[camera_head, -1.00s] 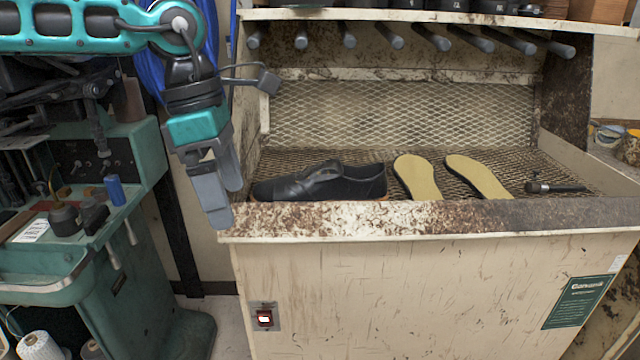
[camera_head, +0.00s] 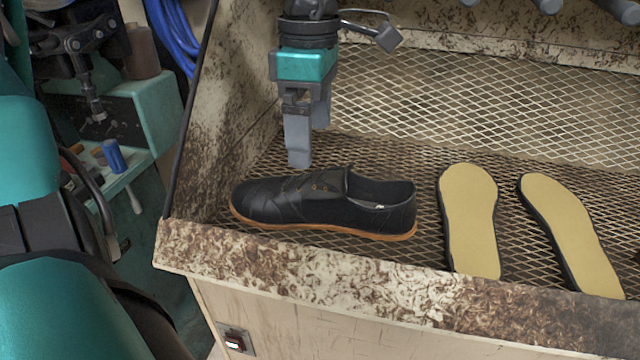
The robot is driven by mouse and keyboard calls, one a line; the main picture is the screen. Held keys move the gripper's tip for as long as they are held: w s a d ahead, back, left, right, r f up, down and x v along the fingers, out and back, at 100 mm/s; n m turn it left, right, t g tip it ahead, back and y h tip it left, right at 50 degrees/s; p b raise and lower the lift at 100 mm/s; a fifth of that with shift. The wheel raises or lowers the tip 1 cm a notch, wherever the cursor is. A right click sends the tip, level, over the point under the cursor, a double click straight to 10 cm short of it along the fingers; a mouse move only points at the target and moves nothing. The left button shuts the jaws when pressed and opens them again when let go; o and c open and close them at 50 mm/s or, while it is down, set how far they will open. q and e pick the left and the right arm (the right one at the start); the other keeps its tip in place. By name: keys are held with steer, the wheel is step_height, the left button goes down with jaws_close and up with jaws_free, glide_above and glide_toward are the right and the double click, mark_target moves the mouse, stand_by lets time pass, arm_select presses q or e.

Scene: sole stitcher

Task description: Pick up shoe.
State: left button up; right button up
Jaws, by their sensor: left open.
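A black shoe (camera_head: 290,203) with a tan sole lies on its sole on the mesh shelf of the bench, toe to the left and heel to the right. My left gripper (camera_head: 306,150) hangs above and just behind the shoe's front half, fingers pointing down. It is open and holds nothing. Its fingertips look close to the shoe's upper, but I cannot tell whether they touch it. My right gripper is not in view.
Two tan soles, a left one (camera_head: 468,215) and a right one (camera_head: 572,232), lie right of the shoe. The bench's worn front lip (camera_head: 330,282) rises before them. A green machine (camera_head: 150,110) stands at the left. The mesh (camera_head: 400,150) behind the shoe is clear.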

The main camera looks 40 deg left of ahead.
mark_target(310, 177)
arm_select(q)
step_height(310, 177, down, 11)
steer(key=shift+s+r+b, duration=0.15)
steer(key=shift+b, duration=0.6)
steer(key=shift+c, duration=0.4)
steer(key=shift+r, duration=0.1)
steer(key=c, duration=0.9)
steer(key=shift+o, duration=0.2)
